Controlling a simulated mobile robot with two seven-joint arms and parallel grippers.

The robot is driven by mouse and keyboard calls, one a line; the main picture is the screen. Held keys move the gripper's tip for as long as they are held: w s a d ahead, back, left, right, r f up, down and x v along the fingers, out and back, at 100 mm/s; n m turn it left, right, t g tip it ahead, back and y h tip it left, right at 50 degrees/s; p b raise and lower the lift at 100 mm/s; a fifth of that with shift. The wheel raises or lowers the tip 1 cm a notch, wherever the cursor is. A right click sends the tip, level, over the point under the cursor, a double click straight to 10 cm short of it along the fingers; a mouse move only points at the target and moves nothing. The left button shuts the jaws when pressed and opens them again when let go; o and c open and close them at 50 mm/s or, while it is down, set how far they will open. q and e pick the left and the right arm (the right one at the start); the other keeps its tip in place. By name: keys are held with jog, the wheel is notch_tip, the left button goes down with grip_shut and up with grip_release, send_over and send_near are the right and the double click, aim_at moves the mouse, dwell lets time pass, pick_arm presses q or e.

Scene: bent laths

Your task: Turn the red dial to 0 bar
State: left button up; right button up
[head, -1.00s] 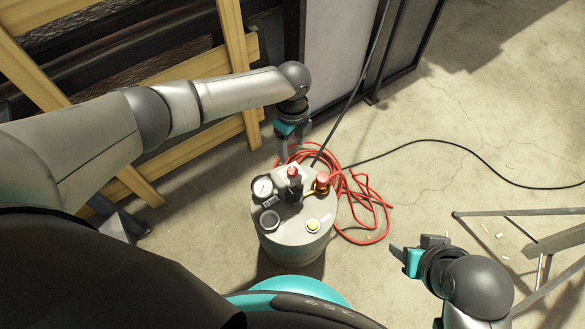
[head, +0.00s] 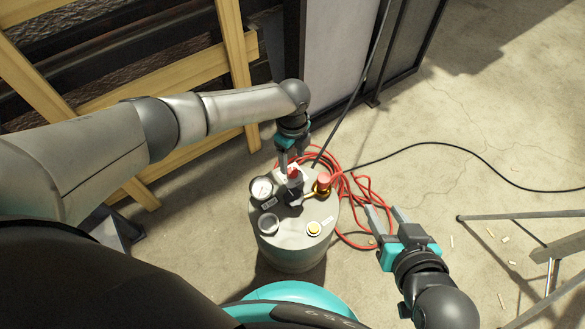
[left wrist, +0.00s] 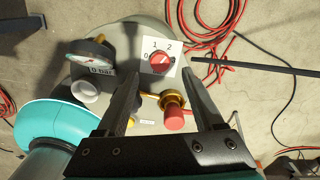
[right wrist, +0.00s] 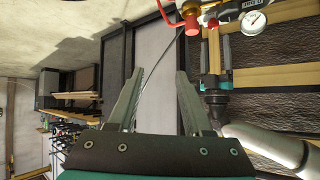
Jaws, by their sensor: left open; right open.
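The red dial (left wrist: 160,63) sits on a white plate marked 0, 1 and 2, on top of a grey tank (head: 291,240). Its pale pointer line slants across it; the exact setting is too small to read. It also shows in the head view (head: 293,171), partly hidden by my gripper. My left gripper (head: 291,163) is open and points down at the dial. In the left wrist view its fingertips (left wrist: 161,64) lie on either side of the dial; I cannot tell how far above. A "0 bar" label (left wrist: 101,71) is beside the gauge. My right gripper (head: 384,208) is open and empty, right of the tank.
A round gauge (head: 261,188), a brass fitting with a red cap (head: 323,181) and a yellow button (head: 314,228) crowd the tank top. A red hose (head: 365,205) and a black cable (head: 460,150) lie on the floor. Wooden laths (head: 170,90) stand at the back left.

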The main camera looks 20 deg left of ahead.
aim_at(292, 171)
pick_arm(q)
jog(key=shift+f+b, duration=0.5)
jog(key=shift+f, duration=0.4)
jog(key=shift+f+b, duration=0.4)
jog(key=shift+f, duration=0.25)
jog(key=shift+f+b, duration=0.4)
jog(key=shift+f, duration=0.15)
jog(key=shift+f+b, duration=0.3)
jog(key=shift+f, duration=0.15)
pick_arm(e)
jog(key=shift+s+a+r+m+t+y, duration=0.15)
jog(key=shift+a+r+t+y, duration=0.35)
jog(key=shift+a+t, duration=0.4)
jog(key=shift+a+r+m+t+y, duration=0.1)
jog(key=shift+a+r+t+y, duration=0.45)
jog(key=shift+t, duration=0.6)
jog(key=shift+s+a+r+m+t+y, duration=0.15)
jog(key=shift+a+r+t+y, duration=0.3)
jog(key=shift+a+t, duration=0.5)
jog(key=shift+d+r, duration=0.1)
pick_arm(q)
grip_shut()
pick_arm(e)
jog(key=shift+w, duration=0.1)
